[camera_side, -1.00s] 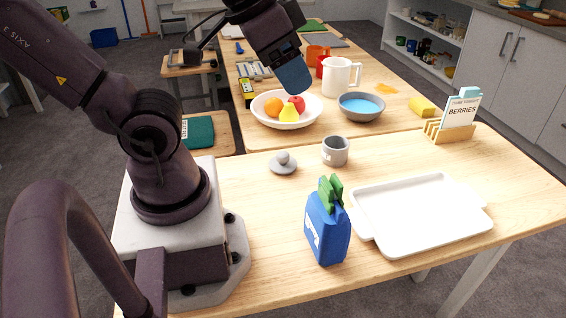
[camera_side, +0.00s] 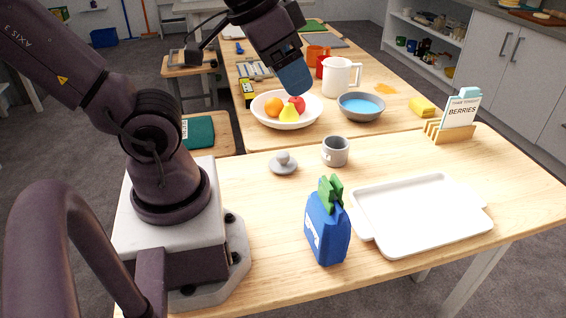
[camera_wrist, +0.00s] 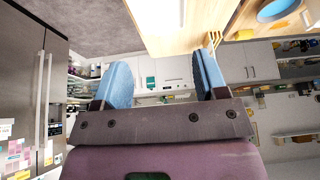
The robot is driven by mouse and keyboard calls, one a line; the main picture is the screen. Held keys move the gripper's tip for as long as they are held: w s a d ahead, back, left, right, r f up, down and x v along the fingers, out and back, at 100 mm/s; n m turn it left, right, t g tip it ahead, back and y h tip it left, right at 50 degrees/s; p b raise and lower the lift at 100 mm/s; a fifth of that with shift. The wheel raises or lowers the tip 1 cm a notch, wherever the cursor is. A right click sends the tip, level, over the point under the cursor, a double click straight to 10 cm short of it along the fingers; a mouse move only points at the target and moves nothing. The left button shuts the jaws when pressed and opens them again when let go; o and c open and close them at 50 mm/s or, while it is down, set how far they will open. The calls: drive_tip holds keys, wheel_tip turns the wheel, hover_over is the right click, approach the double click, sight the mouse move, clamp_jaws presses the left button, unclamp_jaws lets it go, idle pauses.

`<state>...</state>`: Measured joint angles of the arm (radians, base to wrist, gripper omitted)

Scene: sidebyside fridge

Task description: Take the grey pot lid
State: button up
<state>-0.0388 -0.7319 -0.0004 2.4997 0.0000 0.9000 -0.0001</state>
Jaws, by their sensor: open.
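The grey pot lid (camera_side: 283,163) is small and round with a knob on top. It lies knob up on the near wooden table in the side view, left of a grey cup (camera_side: 335,151). My gripper (camera_side: 296,80) is well above the table and appears over the fruit bowl in the side view. In the wrist view its two blue fingers (camera_wrist: 160,82) stand wide apart with nothing between them. The lid does not show in the wrist view.
A blue carton (camera_side: 327,228) with a green top and a white tray (camera_side: 420,213) stand nearer on the table. A white fruit bowl (camera_side: 262,117), a blue-grey bowl (camera_side: 361,107) and a white pitcher (camera_side: 338,77) stand farther back. The wood around the lid is clear.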

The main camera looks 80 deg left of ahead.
drive_tip(key=w+a+f+n+g, duration=0.2)
drive_tip(key=a+f+g, duration=0.1)
drive_tip(key=a+f, duration=0.3)
drive_tip(key=m+g, duration=0.2)
drive_tip(key=m, duration=1.8)
hover_over(283, 154)
wheel_tip(283, 154, down, 15)
wheel_tip(283, 154, down, 12)
drive_tip(key=shift+f, duration=0.1)
drive_tip(key=c, duration=1)
